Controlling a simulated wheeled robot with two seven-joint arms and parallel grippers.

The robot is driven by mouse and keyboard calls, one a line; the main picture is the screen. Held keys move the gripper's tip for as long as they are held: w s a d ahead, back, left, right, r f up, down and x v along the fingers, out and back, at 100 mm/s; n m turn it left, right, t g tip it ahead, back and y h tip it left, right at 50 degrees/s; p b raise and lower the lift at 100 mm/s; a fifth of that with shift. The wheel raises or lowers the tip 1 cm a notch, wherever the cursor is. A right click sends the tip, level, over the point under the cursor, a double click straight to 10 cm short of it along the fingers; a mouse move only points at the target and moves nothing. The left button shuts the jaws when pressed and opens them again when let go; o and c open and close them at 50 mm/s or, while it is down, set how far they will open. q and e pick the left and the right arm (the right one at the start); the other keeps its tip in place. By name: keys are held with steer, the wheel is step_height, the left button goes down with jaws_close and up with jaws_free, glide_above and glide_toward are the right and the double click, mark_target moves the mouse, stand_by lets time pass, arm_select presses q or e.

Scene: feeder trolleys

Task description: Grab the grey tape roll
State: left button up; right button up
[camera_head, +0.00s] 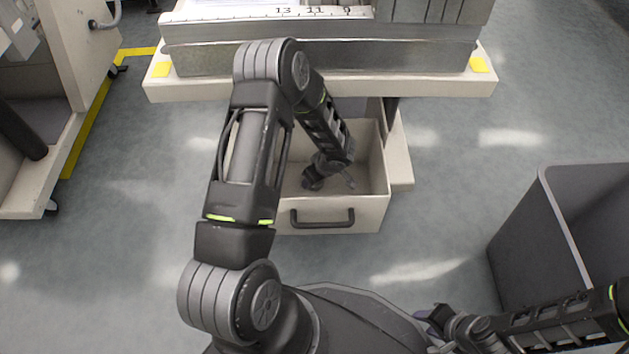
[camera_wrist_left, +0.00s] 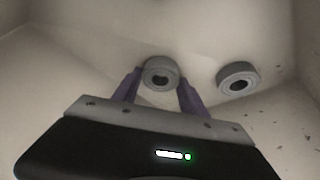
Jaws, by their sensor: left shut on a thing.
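In the left wrist view a grey tape roll (camera_wrist_left: 160,73) sits between the two purple fingers of my left gripper (camera_wrist_left: 157,88), which is shut on it. A second grey tape roll (camera_wrist_left: 238,78) lies on the drawer floor to the right, apart from the fingers. In the head view my left arm reaches down into the open drawer (camera_head: 352,215), with the left gripper (camera_head: 328,184) low inside it. The held roll cannot be made out clearly there. My right gripper (camera_head: 440,318) is at the lower right, outside the drawer; its jaw opening is unclear.
The drawer has a dark front handle (camera_head: 322,218) and pale walls close around the left gripper. The trolley top (camera_head: 320,88) stands behind and above it. A grey bin (camera_head: 530,240) stands at the right near my right arm. Another trolley (camera_head: 75,60) is at the left.

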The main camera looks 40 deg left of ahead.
mark_target(320, 189)
arm_select(q)
steer(key=c, duration=0.5)
steer(key=shift+r, duration=0.1)
steer(key=shift+r+p, duration=0.4)
steer(key=shift+r, duration=0.25)
steer(key=d, duration=0.2)
steer(key=s+d, duration=0.1)
steer(key=d, duration=0.1)
steer(key=shift+s+f, duration=0.1)
step_height(320, 189, up, 14)
steer(key=p, duration=0.4)
steer(key=shift+a+f, duration=0.1)
